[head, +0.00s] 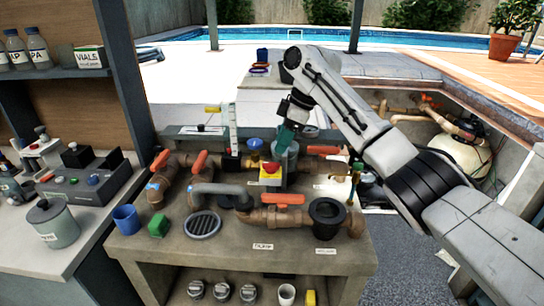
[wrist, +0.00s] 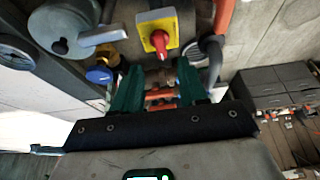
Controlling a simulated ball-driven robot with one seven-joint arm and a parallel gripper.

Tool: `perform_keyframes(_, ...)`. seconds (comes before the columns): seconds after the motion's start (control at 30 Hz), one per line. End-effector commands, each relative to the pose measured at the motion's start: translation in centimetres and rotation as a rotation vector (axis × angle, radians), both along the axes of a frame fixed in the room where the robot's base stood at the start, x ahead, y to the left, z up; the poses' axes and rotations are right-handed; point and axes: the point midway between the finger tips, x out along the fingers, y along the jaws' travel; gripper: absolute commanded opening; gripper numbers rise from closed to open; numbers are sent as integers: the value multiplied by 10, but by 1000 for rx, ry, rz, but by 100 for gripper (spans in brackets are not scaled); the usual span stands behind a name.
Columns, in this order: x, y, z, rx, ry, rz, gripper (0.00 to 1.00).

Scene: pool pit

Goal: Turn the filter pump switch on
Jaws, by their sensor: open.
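The filter pump switch (head: 271,171) is a red rotary knob on a yellow plate, fixed on a grey box amid the pipework on the bench. In the wrist view the switch (wrist: 158,36) is at the top centre, with its red handle pointing toward the lower part of the picture. My gripper (head: 284,138) is above and behind the switch in the head view. In the wrist view the two teal fingers of my gripper (wrist: 160,88) stand apart with nothing between them. They are apart from the knob.
Brown pipes with orange-handled valves (head: 283,199) surround the switch. A grey cylinder (wrist: 62,27) and a blue-capped fitting (wrist: 100,75) are close by in the wrist view. A blue cup (head: 126,219) and green block (head: 158,224) stand at the bench's left. Shelves are further left.

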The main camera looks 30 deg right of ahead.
Motion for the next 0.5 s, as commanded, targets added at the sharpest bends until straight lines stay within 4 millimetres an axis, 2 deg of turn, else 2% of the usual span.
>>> perform_keyframes(0.2,7,13,-36,-1,3,1,43)
perform_keyframes(0.5,13,23,-62,0,0,0,43)
